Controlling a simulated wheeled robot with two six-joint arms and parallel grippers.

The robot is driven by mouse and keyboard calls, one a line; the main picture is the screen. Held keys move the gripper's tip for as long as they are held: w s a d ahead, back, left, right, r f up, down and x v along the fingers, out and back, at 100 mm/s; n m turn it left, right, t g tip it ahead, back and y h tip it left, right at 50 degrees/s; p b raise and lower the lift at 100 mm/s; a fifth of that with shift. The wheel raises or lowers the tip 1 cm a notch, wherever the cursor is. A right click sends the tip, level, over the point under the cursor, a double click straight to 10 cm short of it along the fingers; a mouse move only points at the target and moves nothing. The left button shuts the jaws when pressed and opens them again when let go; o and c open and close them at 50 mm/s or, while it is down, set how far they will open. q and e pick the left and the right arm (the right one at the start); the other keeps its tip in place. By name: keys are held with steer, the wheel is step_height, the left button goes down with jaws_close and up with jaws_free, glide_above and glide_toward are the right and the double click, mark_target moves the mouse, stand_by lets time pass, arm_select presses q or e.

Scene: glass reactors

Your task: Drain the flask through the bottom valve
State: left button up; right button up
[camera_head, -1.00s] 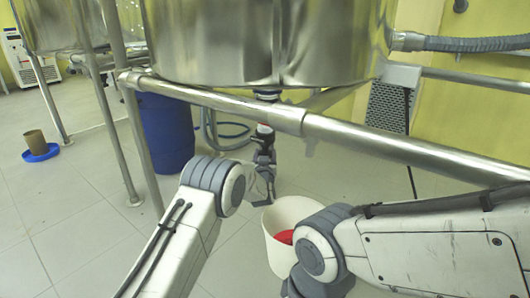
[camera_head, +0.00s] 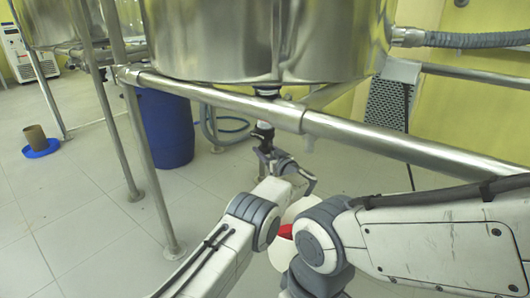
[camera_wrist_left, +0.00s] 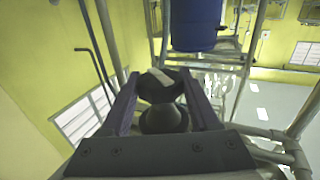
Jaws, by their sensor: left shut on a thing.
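The steel vessel (camera_head: 265,40), the flask of the task as far as I can tell, hangs above the rail. Its bottom outlet valve (camera_head: 264,130) points down below it in the head view. My left gripper (camera_head: 265,153) is at the lower part of this valve. In the left wrist view its two fingers stand either side of a black knob-like part (camera_wrist_left: 160,86), and it is shut on that part, which looks like the valve handle. A white bucket (camera_head: 298,208) with something red (camera_head: 286,231) stands below, partly hidden by my arms. My right gripper is hidden behind its own arm.
A steel rail (camera_head: 215,97) crosses in front of the vessel, with upright legs (camera_head: 150,150) on the left. A blue drum (camera_head: 168,130) stands behind. A blue dish with a brown cup (camera_head: 37,142) lies far left.

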arm_select(q)
steer(key=shift+w+a+r, duration=0.1)
steer(key=shift+r, duration=0.1)
stand_by(0.4)
steer(key=o, duration=1.4)
steer(key=shift+f, duration=0.1)
steer(key=shift+s+d, duration=0.25)
steer(key=shift+s, duration=0.05)
steer(key=p+v, duration=0.6)
steer(key=v, duration=0.3)
steer(key=shift+s+d, duration=0.25)
steer(key=shift+s, duration=0.05)
